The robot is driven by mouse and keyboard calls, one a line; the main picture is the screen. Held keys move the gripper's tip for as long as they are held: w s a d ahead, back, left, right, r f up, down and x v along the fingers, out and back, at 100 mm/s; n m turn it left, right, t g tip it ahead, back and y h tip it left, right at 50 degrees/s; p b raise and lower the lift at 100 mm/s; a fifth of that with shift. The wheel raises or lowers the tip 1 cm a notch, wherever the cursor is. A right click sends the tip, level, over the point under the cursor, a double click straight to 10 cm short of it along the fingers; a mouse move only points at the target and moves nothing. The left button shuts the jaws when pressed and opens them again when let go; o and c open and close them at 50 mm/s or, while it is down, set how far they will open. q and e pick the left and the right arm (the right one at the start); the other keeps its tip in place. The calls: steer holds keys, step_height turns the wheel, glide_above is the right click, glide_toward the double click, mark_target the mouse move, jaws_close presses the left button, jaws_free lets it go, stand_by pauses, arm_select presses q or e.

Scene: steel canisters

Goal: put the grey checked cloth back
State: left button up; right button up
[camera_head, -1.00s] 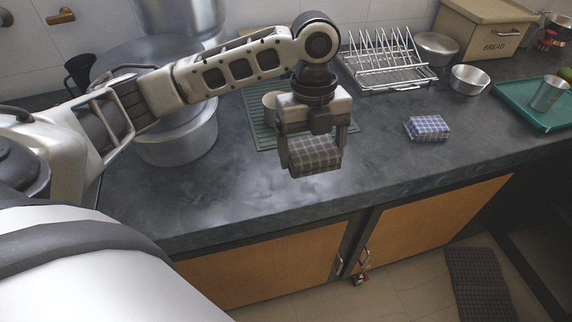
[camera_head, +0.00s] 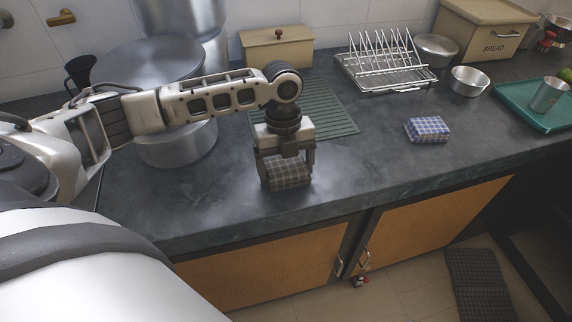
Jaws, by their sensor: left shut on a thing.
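The grey checked cloth (camera_head: 288,176) is a folded block between the fingers of my left gripper (camera_head: 287,172). My left gripper points down and is shut on it, near the front part of the dark counter (camera_head: 370,183). The cloth is low over the counter; I cannot tell whether it touches the top. The gripper body and fingers hide the cloth's upper part and sides. My right gripper is not in view.
A blue checked cloth (camera_head: 427,129) lies to the right. A green ribbed mat (camera_head: 335,112) is behind the gripper, with a wire rack (camera_head: 388,77) beyond. Large steel pots (camera_head: 178,146) stand at left. The counter between gripper and blue cloth is clear.

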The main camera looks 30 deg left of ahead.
arm_select(q)
steer(key=shift+f, duration=0.15)
steer(key=o, duration=0.8)
steer(key=shift+o, duration=0.2)
steer(key=shift+w+r, duration=0.1)
steer(key=shift+r, duration=0.4)
step_height(320, 180, up, 11)
steer(key=w+a, duration=0.1)
steer(key=shift+a+r, duration=0.15)
steer(key=shift+a, duration=0.05)
